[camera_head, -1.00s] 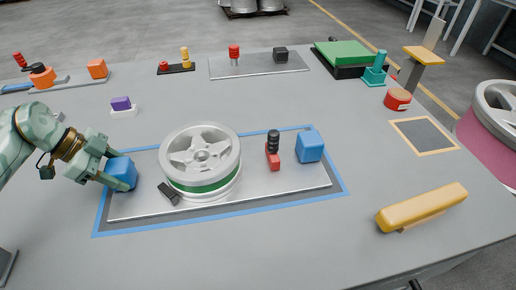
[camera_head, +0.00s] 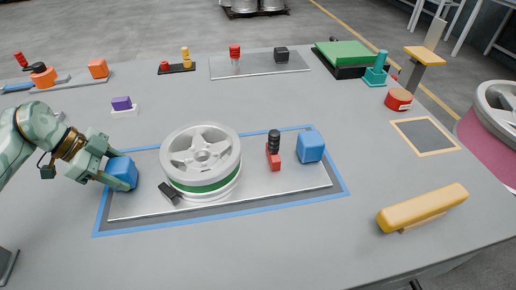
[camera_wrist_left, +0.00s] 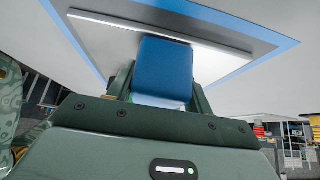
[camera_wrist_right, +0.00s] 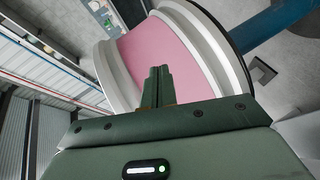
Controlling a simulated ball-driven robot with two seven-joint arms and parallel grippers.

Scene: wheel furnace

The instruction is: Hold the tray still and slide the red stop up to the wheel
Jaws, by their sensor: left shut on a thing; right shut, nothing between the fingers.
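The metal tray (camera_head: 262,202) lies flat inside a blue outline on the table. A silver wheel (camera_head: 202,158) with a green band stands on its left half. The red stop (camera_head: 274,160), with a black knob, is on the tray right of the wheel, with a gap between them. A blue block (camera_head: 310,146) is at the tray's right end. My left gripper (camera_head: 128,178) is shut on the blue block at the tray's left end (camera_wrist_left: 166,68). My right gripper (camera_wrist_right: 158,72) is shut and empty in the right wrist view, in front of a pink-and-white wheel-shaped thing (camera_wrist_right: 160,58).
A small black block (camera_head: 168,193) touches or nearly touches the wheel's front left. A yellow bar (camera_head: 422,207) lies at the front right. A red round thing (camera_head: 397,99) and a dark square pad (camera_head: 424,135) are at the right. The table between tray and yellow bar is clear.

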